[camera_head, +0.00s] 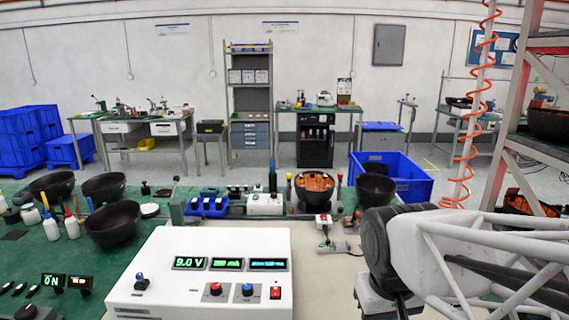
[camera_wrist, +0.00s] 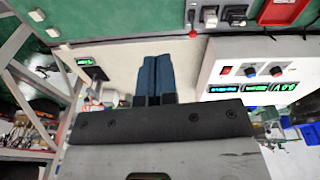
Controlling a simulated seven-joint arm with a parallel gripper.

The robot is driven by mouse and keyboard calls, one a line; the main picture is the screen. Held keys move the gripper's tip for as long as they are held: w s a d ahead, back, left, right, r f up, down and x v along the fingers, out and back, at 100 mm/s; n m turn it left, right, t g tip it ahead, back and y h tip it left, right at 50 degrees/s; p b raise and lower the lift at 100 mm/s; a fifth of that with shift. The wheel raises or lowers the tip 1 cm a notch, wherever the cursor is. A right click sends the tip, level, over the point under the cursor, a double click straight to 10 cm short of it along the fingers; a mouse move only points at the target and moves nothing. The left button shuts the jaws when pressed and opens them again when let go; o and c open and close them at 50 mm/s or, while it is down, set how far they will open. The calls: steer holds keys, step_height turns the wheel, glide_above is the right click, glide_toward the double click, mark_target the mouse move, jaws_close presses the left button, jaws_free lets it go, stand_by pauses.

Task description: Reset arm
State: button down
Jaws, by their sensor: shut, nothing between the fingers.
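My gripper (camera_wrist: 153,78) shows in the wrist view, with its two dark blue fingers side by side and touching. It is shut with nothing between the fingers. I cannot make out its fingers in the head view. In the head view, a white power supply (camera_head: 150,285) stands on the green bench with a lit display reading 9.0 V. It also shows upside down at the right of the wrist view (camera_wrist: 222,72), apart from the fingers.
Black bowls (camera_head: 113,225) stand at the left of the bench; another bowl (camera_head: 314,189) holds orange items. Small sockets and switches (camera_wrist: 210,15) and a red tray (camera_wrist: 283,12) lie near the top of the wrist view. A metal frame (camera_head: 500,150) rises at the right.

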steer(key=shift+m+t, duration=0.6)
steer(key=shift+s+d+r, duration=0.1)
steer(key=shift+s+d, duration=0.3)
steer(key=shift+s, duration=0.25)
steer(key=shift+s+d+r, duration=0.1)
steer(key=shift+s+d, duration=0.25)
steer(key=shift+s, duration=0.35)
steer(key=shift+s+d+r, duration=0.1)
steer(key=shift+s+d, duration=0.3)
steer(key=shift+s, duration=0.25)
